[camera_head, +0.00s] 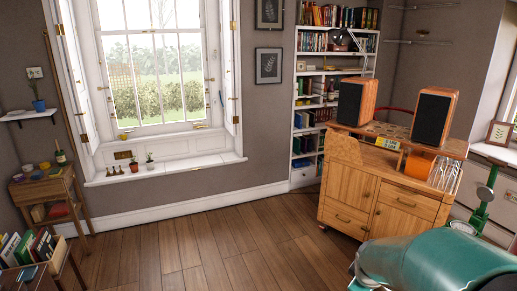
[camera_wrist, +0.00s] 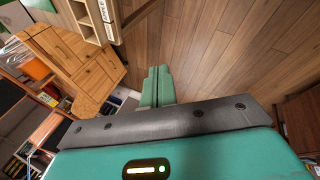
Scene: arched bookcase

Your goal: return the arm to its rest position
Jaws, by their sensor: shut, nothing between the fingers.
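My gripper (camera_wrist: 158,87) shows in the wrist view as two green fingers, side by side and touching, with nothing between them. It points over the wooden floor (camera_wrist: 215,60), beside the wooden cabinet (camera_wrist: 72,55) that shows tilted at the left of that view. In the head view, green parts of my own body fill the lower right corner, in front of the cabinet. I cannot make out the gripper's fingertips there.
The wooden cabinet (camera_head: 375,190) stands at the right with two orange speakers (camera_head: 433,118) on it. A small wooden table (camera_head: 45,187) and a book crate (camera_head: 55,262) are at the left. The middle floor (camera_head: 200,245) is clear.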

